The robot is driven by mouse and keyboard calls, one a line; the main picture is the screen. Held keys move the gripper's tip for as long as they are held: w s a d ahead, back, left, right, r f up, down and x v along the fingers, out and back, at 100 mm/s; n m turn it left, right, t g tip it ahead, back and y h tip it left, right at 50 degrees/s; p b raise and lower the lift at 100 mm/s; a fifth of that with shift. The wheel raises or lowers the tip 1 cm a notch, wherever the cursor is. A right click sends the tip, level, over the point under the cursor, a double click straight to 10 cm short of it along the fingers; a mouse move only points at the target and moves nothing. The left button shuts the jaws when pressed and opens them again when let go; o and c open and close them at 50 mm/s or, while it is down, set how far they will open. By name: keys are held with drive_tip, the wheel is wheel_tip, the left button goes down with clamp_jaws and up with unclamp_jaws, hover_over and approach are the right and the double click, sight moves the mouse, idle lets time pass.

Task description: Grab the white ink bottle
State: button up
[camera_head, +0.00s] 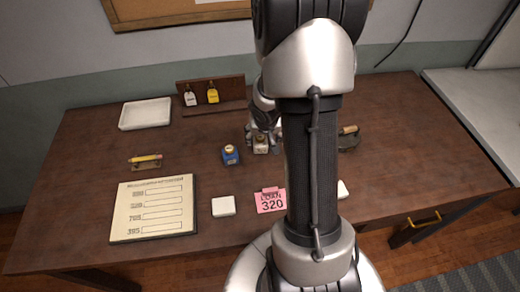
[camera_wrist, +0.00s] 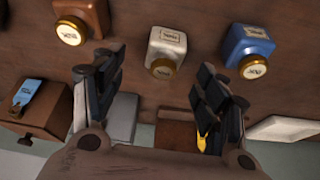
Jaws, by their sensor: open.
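The white ink bottle (camera_head: 261,147), with a gold-brown cap, stands upright on the brown table in the head view. It also shows in the wrist view (camera_wrist: 168,43), top centre, with a pale label. My gripper (camera_head: 262,132) is right at the bottle in the head view, partly covering it. In the wrist view my gripper (camera_wrist: 160,65) is open, its two fingers spread to either side of the cap with gaps showing. A blue ink bottle (camera_head: 230,155) stands just left of it in the head view, and at the right in the wrist view (camera_wrist: 249,46).
A brownish bottle (camera_wrist: 80,17) stands on the other side in the wrist view. A wooden rack (camera_head: 228,85) holds small white and yellow bottles at the back. A white tray (camera_head: 146,113), price board (camera_head: 154,208) and pink card (camera_head: 270,200) lie on the table (camera_head: 100,150).

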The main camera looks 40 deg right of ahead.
sight(261, 139)
drive_tip(key=b+x, duration=0.1)
drive_tip(key=x, duration=0.1)
drive_tip(key=b+x, duration=0.1)
drive_tip(key=x, duration=0.2)
drive_tip(key=b+x, duration=0.1)
drive_tip(key=x, duration=0.1)
drive_tip(key=shift+w+a+f+b, duration=0.1)
drive_tip(key=shift+w+f+b, duration=0.1)
drive_tip(key=shift+w+b, duration=0.2)
drive_tip(key=c, duration=1.2)
drive_tip(key=shift+o, duration=0.2)
drive_tip(key=shift+r, duration=0.1)
